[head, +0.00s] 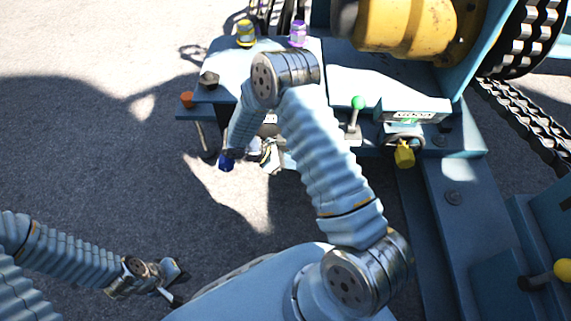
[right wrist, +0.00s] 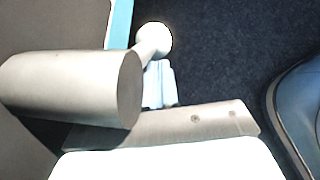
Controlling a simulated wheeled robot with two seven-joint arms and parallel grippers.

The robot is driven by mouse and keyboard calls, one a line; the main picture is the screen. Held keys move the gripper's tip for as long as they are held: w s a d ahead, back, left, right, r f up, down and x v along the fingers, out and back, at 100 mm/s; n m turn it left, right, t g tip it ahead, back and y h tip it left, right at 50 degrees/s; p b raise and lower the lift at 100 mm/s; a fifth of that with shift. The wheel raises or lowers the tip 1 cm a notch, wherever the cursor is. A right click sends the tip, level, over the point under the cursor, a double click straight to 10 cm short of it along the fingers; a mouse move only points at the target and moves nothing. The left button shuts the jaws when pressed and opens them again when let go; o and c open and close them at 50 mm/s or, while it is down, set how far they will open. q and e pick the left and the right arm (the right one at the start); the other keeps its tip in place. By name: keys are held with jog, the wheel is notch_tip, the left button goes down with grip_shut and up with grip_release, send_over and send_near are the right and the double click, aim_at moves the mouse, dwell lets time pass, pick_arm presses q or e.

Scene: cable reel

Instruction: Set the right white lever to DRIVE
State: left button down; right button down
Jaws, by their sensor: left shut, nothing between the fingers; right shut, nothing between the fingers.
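A white ball knob (right wrist: 154,38) on a short stem, likely the white lever, shows in the right wrist view, just beyond a light metal plate with screws that looks like part of my right gripper (right wrist: 190,124). The right gripper is shut and empty; I cannot tell whether it touches the lever. In the head view my right arm hides the white levers, and the right gripper is mostly hidden near the blue knob. No DRIVE label can be read. My left gripper (head: 170,294) is shut and empty, low over the ground at the lower left.
The console (head: 225,68) carries a yellow knob (head: 246,33), a purple knob (head: 298,33) and a green-knobbed lever (head: 357,104). A blue knob (head: 226,161) and an orange knob (head: 187,99) stick out at its front left. The yellow drum (head: 400,25) stands behind. The left ground is open.

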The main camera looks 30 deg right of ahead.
dwell(0.3)
jog(key=p+v, duration=0.1)
jog(key=v, duration=1.2)
jog(key=shift+w+a+r, duration=0.15)
jog(key=shift+a+r, duration=0.1)
jog(key=shift+a, duration=0.05)
